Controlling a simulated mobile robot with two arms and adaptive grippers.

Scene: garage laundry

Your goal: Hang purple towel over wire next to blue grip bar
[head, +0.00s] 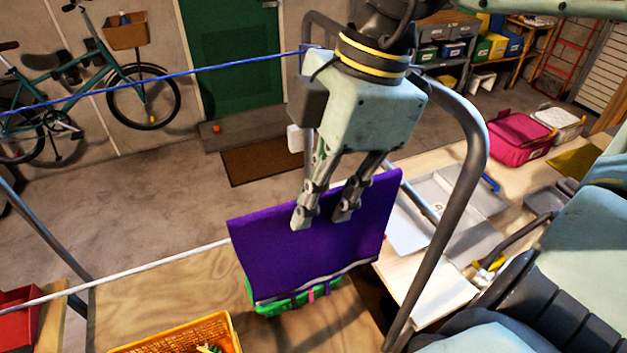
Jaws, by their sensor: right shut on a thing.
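The purple towel (300,238) hangs as a flat, tilted sheet with a pale strip along its lower edge. My right gripper (325,216) reaches down from above and is shut on the towel's upper part. A white wire (120,272) runs from the left edge to the towel's left side; its course beyond is hidden by the towel. A blue wire (190,72) stretches higher up, from the left edge to behind my right gripper. I cannot tell which part is the blue grip bar; a small blue grip (490,182) shows at right. My left gripper is not in view.
A green item (290,303) lies under the towel on the wooden table. A yellow basket (180,335) is at the front. A curved grey metal frame (468,170) stands close to the towel's right. A pink bag (518,138) is farther right.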

